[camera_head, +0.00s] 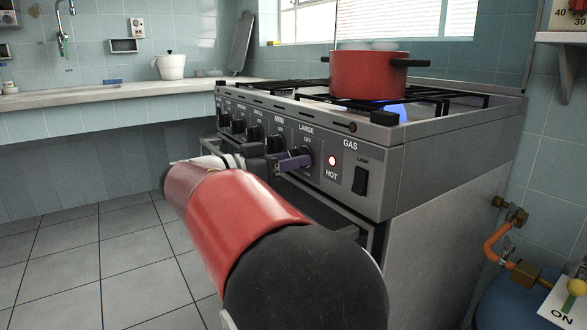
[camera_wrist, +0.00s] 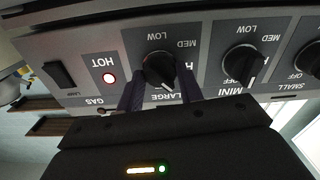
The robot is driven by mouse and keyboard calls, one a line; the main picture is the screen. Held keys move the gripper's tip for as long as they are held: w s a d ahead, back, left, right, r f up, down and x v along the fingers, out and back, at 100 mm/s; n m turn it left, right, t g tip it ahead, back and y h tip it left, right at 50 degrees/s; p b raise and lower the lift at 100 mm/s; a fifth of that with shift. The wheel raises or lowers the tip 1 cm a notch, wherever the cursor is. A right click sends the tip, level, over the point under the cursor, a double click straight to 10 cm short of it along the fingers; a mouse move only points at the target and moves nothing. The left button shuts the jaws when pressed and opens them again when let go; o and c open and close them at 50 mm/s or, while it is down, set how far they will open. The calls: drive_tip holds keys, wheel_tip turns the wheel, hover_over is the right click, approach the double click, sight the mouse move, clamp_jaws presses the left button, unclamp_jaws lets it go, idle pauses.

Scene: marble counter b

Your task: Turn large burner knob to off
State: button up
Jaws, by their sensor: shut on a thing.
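The large burner knob (camera_head: 305,157) is a black dial on the stove's front panel, below the LARGE label. In the wrist view, which is upside down, the same knob (camera_wrist: 158,66) sits between my two fingers. My gripper (camera_head: 291,162) is shut on it, and its purplish fingers (camera_wrist: 160,86) press from both sides. A pale pointer mark on the knob slants towards the lower right in the wrist view. The fingers hide part of its scale, and I cannot read the setting exactly. A blue flame (camera_head: 391,113) shows under the red pot (camera_head: 368,75).
The red HOT light (camera_head: 332,160) is lit, beside a black LAMP switch (camera_head: 361,181). The MINI knob (camera_wrist: 242,64) is close beside my gripper, with several more knobs beyond. A gas bottle (camera_head: 515,298) with an orange hose stands at the lower right. Tiled floor lies left.

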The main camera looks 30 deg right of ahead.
drive_tip(key=shift+m, duration=0.3)
drive_tip(key=shift+m, duration=2.8)
drive_tip(key=shift+m, duration=1.1)
drive_tip(key=o, duration=0.8)
drive_tip(key=shift+c, duration=0.2)
